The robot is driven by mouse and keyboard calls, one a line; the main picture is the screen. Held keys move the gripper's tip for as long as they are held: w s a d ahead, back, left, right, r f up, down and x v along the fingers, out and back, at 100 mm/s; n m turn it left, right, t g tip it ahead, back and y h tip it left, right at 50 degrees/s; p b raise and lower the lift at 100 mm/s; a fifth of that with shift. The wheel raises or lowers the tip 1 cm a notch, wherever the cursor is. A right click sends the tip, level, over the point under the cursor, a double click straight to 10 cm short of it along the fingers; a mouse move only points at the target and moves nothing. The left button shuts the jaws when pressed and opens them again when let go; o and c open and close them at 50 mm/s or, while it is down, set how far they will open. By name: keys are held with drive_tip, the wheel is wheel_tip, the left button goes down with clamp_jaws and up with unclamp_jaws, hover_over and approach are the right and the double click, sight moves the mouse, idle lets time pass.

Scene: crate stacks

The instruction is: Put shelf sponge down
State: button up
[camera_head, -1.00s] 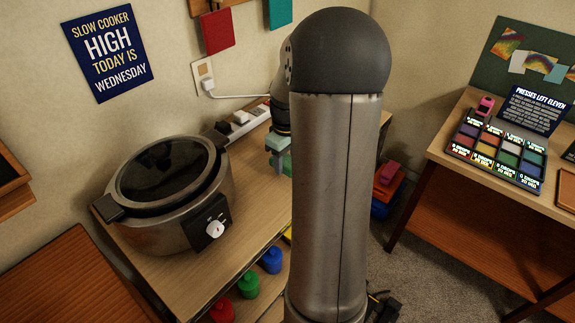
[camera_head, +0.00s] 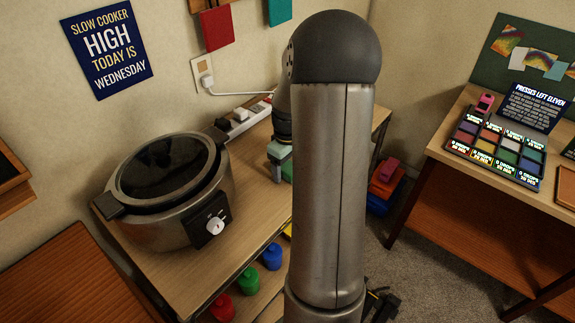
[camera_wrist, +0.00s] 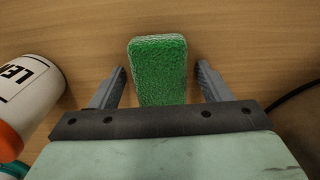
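The shelf sponge (camera_wrist: 160,68) is a green, rough-textured block in the middle of the wrist view, on a wooden surface. My gripper (camera_wrist: 161,72) is open, with one finger on each side of the sponge and a visible gap between each finger and it. In the head view my gripper (camera_head: 277,168) is low over the right part of the slow cooker table (camera_head: 262,232).
A white bottle (camera_wrist: 28,92) with an orange cap lies left in the wrist view. The slow cooker (camera_head: 160,225) and a power strip (camera_head: 247,120) share the table. Red, green and blue containers (camera_head: 248,279) stand below. Another desk (camera_head: 440,152) is at right.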

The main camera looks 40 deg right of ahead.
sight(287, 167)
drive_tip(key=shift+r, duration=0.1)
wheel_tip(287, 167, up, 12)
drive_tip(key=s+a, duration=0.2)
drive_tip(key=a, duration=0.6)
drive_tip(key=s+a, duration=0.3)
drive_tip(key=a, duration=0.5)
drive_tip(key=s+a+f+m, duration=0.1)
drive_tip(key=s+a+f, duration=0.2)
drive_tip(key=s+a, duration=0.7)
drive_tip(key=shift+s+a+m+t+b, duration=0.15)
drive_tip(key=shift+s+m+t+b, duration=0.2)
drive_tip(key=shift+s, duration=0.45)
